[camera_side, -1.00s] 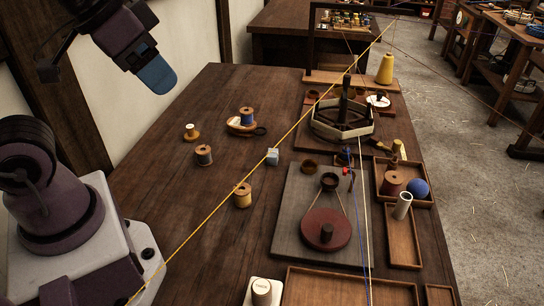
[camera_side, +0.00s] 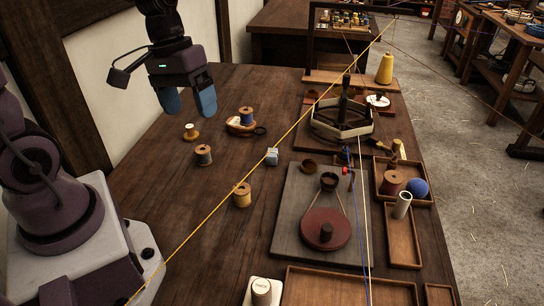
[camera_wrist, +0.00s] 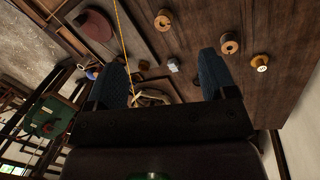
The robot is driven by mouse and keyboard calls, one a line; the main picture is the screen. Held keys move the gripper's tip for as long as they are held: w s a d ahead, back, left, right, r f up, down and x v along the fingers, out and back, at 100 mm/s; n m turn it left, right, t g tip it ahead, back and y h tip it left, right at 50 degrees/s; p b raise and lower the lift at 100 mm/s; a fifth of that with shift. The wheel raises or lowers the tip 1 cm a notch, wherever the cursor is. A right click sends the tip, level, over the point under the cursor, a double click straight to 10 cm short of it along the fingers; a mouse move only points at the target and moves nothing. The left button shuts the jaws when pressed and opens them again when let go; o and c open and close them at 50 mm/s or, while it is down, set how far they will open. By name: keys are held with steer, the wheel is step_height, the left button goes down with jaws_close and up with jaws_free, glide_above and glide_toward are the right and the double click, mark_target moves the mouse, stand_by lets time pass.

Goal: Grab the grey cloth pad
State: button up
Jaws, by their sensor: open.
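The grey cloth pad (camera_side: 272,157) is a small pale grey block on the dark wooden table, left of the grey board. It also shows in the wrist view (camera_wrist: 173,65), between the two fingers as seen in the picture. My gripper (camera_side: 188,108) is open and empty, with blue fingers pointing down. It is above the table's far left part, to the left of the pad and well above it. In the wrist view my gripper (camera_wrist: 163,64) shows its two fingers wide apart.
A taut yellow thread (camera_side: 316,103) crosses over the table and passes close to the pad in the picture. Wooden spools (camera_side: 204,155) stand to the left, one spool (camera_side: 242,195) nearer the camera. A hexagonal reel (camera_side: 342,125) stands behind, and a grey board (camera_side: 285,235) lies to the right.

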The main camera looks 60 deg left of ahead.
steer(key=w+a+f+n+h, duration=0.3)
steer(key=w+f+n+h, duration=0.2)
steer(key=w+f+n, duration=0.3)
steer(key=n+t+h, duration=0.2)
steer(key=n+t, duration=0.8)
steer(key=n, duration=0.4)
glide_above(270, 152)
steer(key=s+a, duration=0.3)
step_height(270, 152, down, 9)
steer(key=shift+g, duration=0.3)
steer(key=f, duration=0.6)
steer(key=shift+d+f, duration=0.2)
steer(key=x, duration=0.5)
steer(key=shift+f, duration=0.1)
steer(key=shift+c, duration=0.4)
steer(key=shift+a, duration=0.1)
steer(key=c, duration=0.9)
